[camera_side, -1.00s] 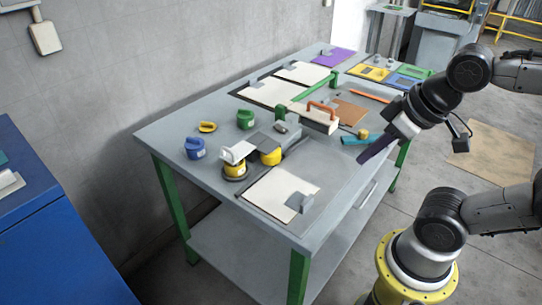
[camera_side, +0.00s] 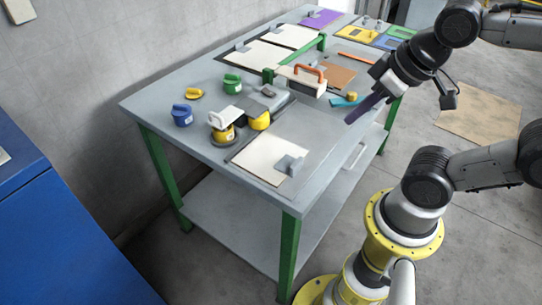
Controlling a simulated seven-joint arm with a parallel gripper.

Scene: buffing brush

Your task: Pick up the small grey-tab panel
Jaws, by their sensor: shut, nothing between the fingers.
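A white panel with a grey tab (camera_side: 262,153) lies flat at the near end of the grey table. Two larger-looking white panels with grey tabs, one in the middle (camera_side: 256,57) and one behind it (camera_side: 290,36), lie further back, and a purple panel with a grey tab (camera_side: 320,18) lies at the far end. I cannot tell for certain which one the task names. My gripper (camera_side: 350,119) has long dark purple fingers, shut and empty, pointing down and left over the table's right edge. It is right of the near panel and apart from it.
An orange-handled block (camera_side: 302,79), a green pot (camera_side: 232,84), a blue pot (camera_side: 182,115) and yellow pots (camera_side: 222,133) stand on the table (camera_side: 150,97). A teal piece (camera_side: 344,102) lies by my fingers. Bare tabletop lies between the near panel and the right edge.

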